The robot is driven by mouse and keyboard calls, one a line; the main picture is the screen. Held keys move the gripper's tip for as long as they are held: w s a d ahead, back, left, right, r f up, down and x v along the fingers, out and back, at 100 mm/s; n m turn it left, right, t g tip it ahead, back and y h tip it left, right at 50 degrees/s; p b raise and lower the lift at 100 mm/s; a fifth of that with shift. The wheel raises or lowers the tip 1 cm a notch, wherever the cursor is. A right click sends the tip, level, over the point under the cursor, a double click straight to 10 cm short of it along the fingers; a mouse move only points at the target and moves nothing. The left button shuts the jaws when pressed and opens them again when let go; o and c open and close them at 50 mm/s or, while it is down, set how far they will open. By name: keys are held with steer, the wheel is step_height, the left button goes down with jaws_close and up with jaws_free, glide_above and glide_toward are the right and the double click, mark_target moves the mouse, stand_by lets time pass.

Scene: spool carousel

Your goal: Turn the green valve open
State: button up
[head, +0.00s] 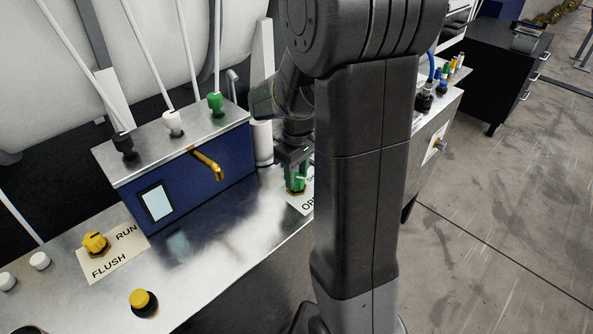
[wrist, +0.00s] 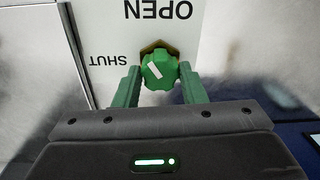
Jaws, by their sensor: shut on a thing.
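The green valve (wrist: 158,70) is a green knob with a white pointer mark on a brass base. It sits on a white label plate (wrist: 200,40) printed OPEN and SHUT, upside down in the wrist view. The white mark slants between the two words, and I cannot tell its exact setting. My gripper (wrist: 157,84) has green fingers on both sides of the knob and is shut on it. In the head view my gripper (head: 296,178) reaches down to the valve beside my arm, which hides part of the label.
A blue box (head: 190,180) with a brass spout (head: 207,165) stands left of the valve on the metal bench (head: 215,260). A yellow RUN/FLUSH knob (head: 95,243) and a yellow button (head: 143,301) are nearer the front left. A black cabinet (head: 500,75) stands at the back right.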

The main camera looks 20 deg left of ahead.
mark_target(299, 177)
steer(key=m+p, duration=0.1)
steer(key=m, duration=0.5)
steer(key=shift+m, duration=0.3)
stand_by(0.4)
steer(key=o, duration=1)
steer(key=shift+r, duration=0.1)
step_height(299, 177, up, 14)
steer(key=shift+w+d+p, duration=0.15)
steer(key=shift+d+p, duration=0.05)
steer(key=shift+p, duration=0.25)
steer(key=shift+f, duration=0.3)
steer(key=f, duration=0.6)
steer(key=f+b, duration=0.1)
steer(key=f, duration=0.6)
steer(key=shift+a+f, duration=0.2)
steer(key=shift+f, duration=0.1)
